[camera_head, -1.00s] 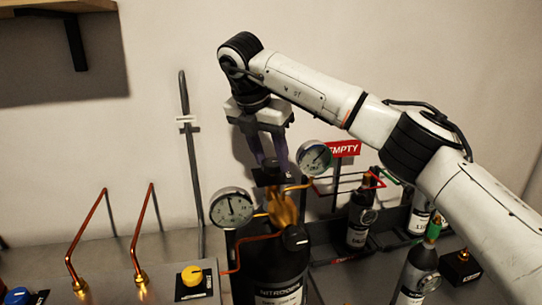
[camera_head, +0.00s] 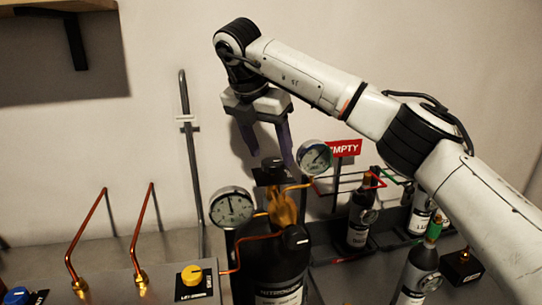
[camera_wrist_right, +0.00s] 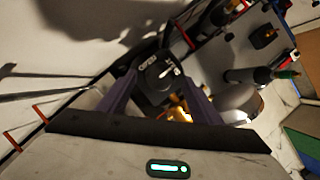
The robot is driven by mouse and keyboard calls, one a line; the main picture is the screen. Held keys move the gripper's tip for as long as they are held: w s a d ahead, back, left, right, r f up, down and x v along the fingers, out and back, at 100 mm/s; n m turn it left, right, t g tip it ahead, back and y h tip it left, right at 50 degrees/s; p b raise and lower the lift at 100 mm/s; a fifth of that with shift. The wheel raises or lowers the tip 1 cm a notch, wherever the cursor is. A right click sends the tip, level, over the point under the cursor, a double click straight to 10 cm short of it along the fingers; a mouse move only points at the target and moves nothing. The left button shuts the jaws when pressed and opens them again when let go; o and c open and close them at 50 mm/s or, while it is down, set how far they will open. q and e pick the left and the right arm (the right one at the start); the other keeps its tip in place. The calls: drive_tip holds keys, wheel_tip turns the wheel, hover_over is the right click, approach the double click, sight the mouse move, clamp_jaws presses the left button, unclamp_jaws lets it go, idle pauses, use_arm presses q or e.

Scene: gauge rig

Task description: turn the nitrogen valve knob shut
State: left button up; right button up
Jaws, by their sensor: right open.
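The black nitrogen valve knob (camera_head: 272,170) tops the brass valve (camera_head: 283,208) on the dark nitrogen cylinder (camera_head: 283,265). My right gripper (camera_head: 268,152) is open and empty just above the knob, its two fingers spread and pointing down. My left gripper is not in view.
Two gauges (camera_head: 231,207) (camera_head: 315,156) flank the valve closely. A red EMPTY sign (camera_head: 345,148) and smaller bottles (camera_head: 361,215) stand to the right. Copper pipes (camera_head: 137,240) and a yellow knob (camera_head: 192,275) are at left.

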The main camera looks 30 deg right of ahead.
drive_tip(key=v, duration=0.8)
drive_tip(key=shift+a+r, duration=0.1)
